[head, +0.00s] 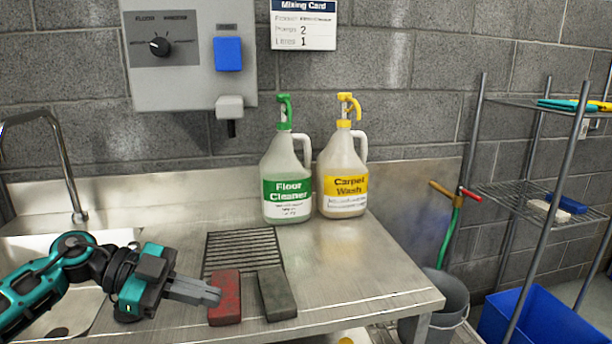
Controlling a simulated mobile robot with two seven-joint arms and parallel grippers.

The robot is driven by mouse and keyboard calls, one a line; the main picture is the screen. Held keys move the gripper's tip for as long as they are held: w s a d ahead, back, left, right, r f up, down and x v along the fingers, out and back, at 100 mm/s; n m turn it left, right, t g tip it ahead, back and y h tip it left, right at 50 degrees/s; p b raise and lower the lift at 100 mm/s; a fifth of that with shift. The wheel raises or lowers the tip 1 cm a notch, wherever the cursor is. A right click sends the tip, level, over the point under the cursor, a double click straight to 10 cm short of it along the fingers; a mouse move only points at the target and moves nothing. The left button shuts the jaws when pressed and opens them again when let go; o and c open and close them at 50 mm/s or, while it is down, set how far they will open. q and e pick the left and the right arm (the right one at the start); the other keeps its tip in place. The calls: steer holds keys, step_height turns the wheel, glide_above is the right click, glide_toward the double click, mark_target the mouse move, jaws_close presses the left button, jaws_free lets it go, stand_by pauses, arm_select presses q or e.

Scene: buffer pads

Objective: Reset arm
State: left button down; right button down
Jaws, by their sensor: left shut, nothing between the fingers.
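My left gripper (214,294) comes in from the left over the front of the steel counter (345,275). It is shut and empty, its fingertips pointing right, close to a red pad (225,300). I cannot tell whether they touch the pad. A dark grey pad (277,293) lies just right of the red one. Both pads lie at the front edge of a slotted drain grate (243,250). My right gripper is not in view.
A Floor Cleaner jug (288,178) and a Carpet Wash jug (343,172) stand at the back. A dispenser (188,55) hangs above. A sink (40,255) with a tap is left. A grey bucket (448,297), blue bin (540,318) and wire shelf (520,196) stand right.

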arm_select(q)
steer(key=d+n+t+h, duration=0.1)
steer(key=d+t+h, duration=0.25)
steer(key=d, duration=0.25)
steer(key=s+a+f+n+t+y, duration=0.2)
steer(key=s+f+n+y, duration=0.3)
steer(key=f, duration=0.3)
steer(key=s+a+f+n+t+y+p, duration=0.1)
steer(key=s+a+f+n+t+y, duration=0.1)
steer(key=s+f+n+y, duration=0.3)
steer(key=s+a+f+n+t+y+p, duration=0.1)
steer(key=s+f+n+y, duration=0.4)
steer(key=f, duration=0.7)
steer(key=s+a+n+t, duration=0.1)
steer(key=n, duration=0.1)
steer(key=shift+s+a+f+n, duration=0.2)
steer(key=shift+a+f+n, duration=0.1)
steer(key=shift+f, duration=0.05)
